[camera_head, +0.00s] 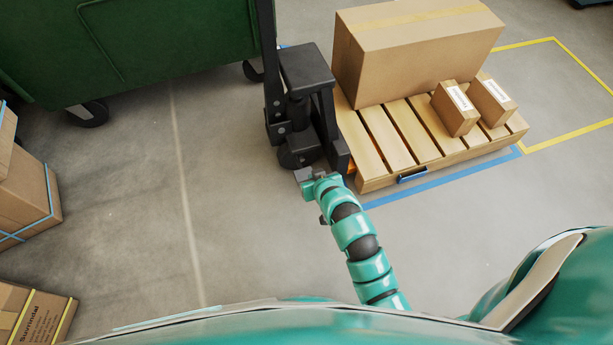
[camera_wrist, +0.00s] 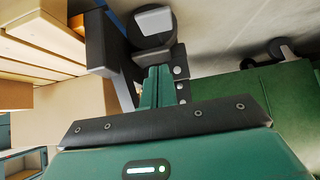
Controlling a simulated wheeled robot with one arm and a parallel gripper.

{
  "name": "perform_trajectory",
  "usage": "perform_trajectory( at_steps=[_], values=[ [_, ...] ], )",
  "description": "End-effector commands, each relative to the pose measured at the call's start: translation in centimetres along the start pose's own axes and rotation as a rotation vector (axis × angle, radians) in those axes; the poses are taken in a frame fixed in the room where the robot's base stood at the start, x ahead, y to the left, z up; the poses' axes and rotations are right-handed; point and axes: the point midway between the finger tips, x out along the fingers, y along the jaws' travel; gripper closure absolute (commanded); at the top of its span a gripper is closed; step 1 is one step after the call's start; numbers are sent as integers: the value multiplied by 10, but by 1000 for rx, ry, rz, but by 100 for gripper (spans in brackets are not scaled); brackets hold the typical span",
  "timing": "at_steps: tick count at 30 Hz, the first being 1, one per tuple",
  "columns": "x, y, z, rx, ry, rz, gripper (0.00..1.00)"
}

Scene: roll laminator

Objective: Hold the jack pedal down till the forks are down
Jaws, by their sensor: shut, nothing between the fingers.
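The black pallet jack (camera_head: 306,68) stands upright at the left end of the wooden pallet (camera_head: 372,148). Its forks are mostly hidden under the pallet; only a small orange patch shows at the pallet's near-left corner. My gripper (camera_head: 304,174) is low in front of the jack's base, near its dark wheel (camera_head: 296,158). In the wrist view my gripper (camera_wrist: 158,82) is shut and empty, pointing at the jack's dark base (camera_wrist: 106,45). A rounded black part with a pale grey face (camera_wrist: 153,22) lies just beyond the fingertips. I cannot clearly tell the pedal apart, or whether I touch it.
A large carton (camera_head: 400,60) and two small boxes (camera_head: 456,110) sit on the pallet. A green wheeled bin (camera_head: 150,45) stands behind left. Strapped cartons (camera_head: 30,190) are at the left edge. Bare floor (camera_head: 140,200) lies left of my arm.

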Motion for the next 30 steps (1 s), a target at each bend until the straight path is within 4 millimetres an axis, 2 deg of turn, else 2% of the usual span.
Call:
perform_trajectory(
  at_steps=[8, 26, 30],
  values=[
    [8, 0, 0, -1, 3, 0, 100],
    [105, 0, 0, -1, 2, 0, 100],
    [119, 0, 17, -2, 4, 0, 100]
  ],
)
